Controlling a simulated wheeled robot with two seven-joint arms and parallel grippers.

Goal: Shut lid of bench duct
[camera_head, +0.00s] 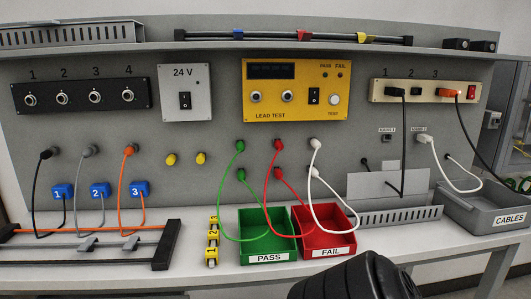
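The bench duct (400,217) is a grey slotted channel on the bench, right of the red FAIL bin. A flat grey panel, which looks like its lid (372,186), stands raised behind the channel, so the duct appears open. A black cable (403,150) hangs from the power strip and runs down in front of the panel toward the duct. The inside of the duct is mostly hidden by its slotted front wall. Neither gripper shows; only a black, rounded part of my own arm shows at the bottom, in front of the bins.
Green PASS bin (268,257) and red FAIL bin (325,245), with cables hanging in, stand left of the duct. A grey CABLES bin (478,215) stands close on its right. A cable rack (165,245) is at left.

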